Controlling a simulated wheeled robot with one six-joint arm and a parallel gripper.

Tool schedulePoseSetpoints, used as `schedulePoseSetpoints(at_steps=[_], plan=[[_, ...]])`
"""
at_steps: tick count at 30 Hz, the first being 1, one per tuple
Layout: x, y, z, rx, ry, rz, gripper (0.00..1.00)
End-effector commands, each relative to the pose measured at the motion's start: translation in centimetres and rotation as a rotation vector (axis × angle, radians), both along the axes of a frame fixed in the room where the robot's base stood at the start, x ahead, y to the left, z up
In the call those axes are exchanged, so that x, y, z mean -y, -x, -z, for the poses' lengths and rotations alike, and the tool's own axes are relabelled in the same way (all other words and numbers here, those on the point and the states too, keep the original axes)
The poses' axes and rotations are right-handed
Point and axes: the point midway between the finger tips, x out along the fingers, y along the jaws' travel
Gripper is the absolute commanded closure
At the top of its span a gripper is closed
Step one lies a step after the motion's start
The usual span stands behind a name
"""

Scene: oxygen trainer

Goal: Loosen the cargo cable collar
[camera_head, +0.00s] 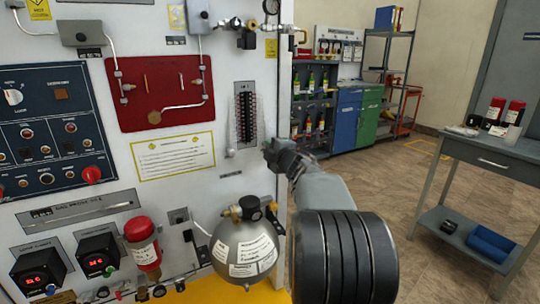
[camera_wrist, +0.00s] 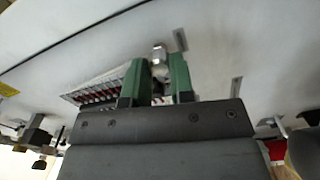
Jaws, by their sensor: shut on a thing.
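The cable collar (camera_wrist: 159,52) is a small silver metal piece at the panel, seen between the green fingertips in the wrist view. My gripper (camera_wrist: 158,76) is shut on it, one finger on each side. Its lower part is hidden between the fingers. In the head view my gripper (camera_head: 270,150) reaches the right edge of the white trainer panel (camera_head: 215,105), just right of and below a black vertical strip (camera_head: 246,115). I cannot make out the collar in that view.
A steel sphere (camera_head: 243,250) with a dark valve sits below my gripper, close to my arm. A red bottle (camera_head: 142,243) and a control panel (camera_head: 45,130) are at left. A grey table (camera_head: 480,150) stands at right, with open floor between.

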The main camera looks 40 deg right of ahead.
Motion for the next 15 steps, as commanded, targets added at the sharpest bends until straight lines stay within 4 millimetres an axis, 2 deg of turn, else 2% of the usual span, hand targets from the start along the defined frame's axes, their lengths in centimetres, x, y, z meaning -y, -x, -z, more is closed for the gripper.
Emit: schedulePoseSetpoints(at_steps=[15], plan=[[0.02, 0.0, 0.4, -0.065, 0.485, 0.001, 1.0]])
